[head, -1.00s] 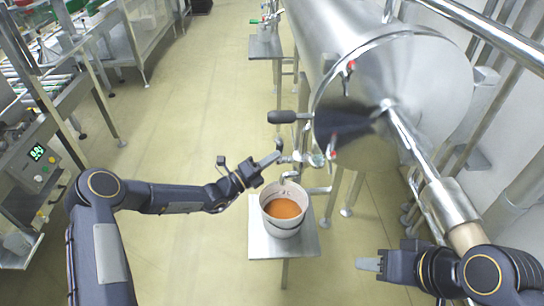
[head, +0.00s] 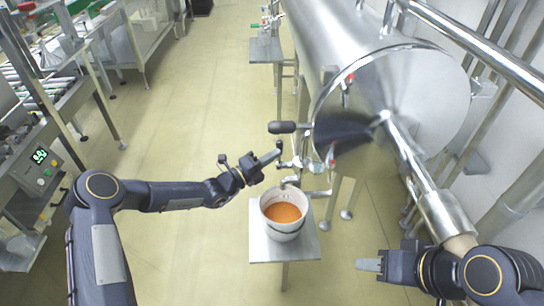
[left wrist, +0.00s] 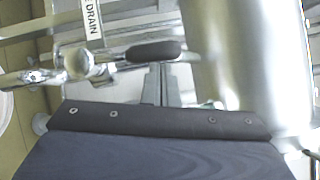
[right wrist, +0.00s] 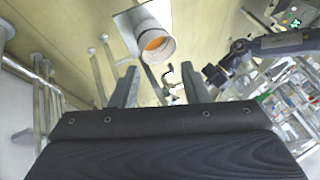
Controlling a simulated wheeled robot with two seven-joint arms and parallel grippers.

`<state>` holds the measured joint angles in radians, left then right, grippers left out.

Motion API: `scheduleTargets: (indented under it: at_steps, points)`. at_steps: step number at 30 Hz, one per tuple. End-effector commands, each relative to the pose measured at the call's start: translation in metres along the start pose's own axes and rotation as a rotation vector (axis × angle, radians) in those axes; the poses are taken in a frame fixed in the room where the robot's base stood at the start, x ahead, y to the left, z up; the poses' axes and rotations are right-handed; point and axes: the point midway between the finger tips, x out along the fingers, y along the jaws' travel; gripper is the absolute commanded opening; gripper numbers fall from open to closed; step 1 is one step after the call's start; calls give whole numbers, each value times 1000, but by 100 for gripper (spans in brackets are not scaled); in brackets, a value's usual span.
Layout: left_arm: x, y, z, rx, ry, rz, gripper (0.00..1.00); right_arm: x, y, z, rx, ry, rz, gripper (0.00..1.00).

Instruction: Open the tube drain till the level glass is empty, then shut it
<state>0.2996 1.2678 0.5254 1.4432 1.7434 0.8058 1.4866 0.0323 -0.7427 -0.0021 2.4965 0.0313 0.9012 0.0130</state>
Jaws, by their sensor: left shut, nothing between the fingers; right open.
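The drain valve shows in the left wrist view as a chrome body (left wrist: 75,62) with a black-gripped lever (left wrist: 155,52) beside a DRAIN tag (left wrist: 91,18). My left gripper (head: 276,152) is shut and empty, its fingertips close to the chrome fittings (head: 308,162) at the tank's front. In the left wrist view its fingers (left wrist: 162,88) are just below the black grip; I cannot tell whether they touch. A white bucket (head: 283,233) holding orange liquid (head: 283,212) stands below the fittings. My right gripper (head: 368,264) is open and empty. I cannot make out the level in the glass.
The steel tank (head: 345,35) fills the upper right, with a thick pipe (head: 410,150) running from its end. The bucket stands on a small steel stand (head: 262,246). The floor (head: 190,100) to the left is clear.

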Motion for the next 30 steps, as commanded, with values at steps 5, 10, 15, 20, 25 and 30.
scheduleTargets:
  at_steps: [5,10,15,20,25,30]
  points:
    - [-4,1,0,0,-1,1,0,0,0,0,0,0,0,41]
    - [-28,1,1,1,-2,2,0,3,1,1,0,0,0,41]
    - [-57,1,1,0,-2,2,0,4,2,2,0,0,0,41]
    - [-74,1,0,0,-1,1,0,5,2,3,0,0,0,41]
    - [-79,-1,0,9,4,0,0,5,2,3,0,0,0,41]
    - [-84,-38,-10,237,113,6,0,2,1,1,0,0,0,41]
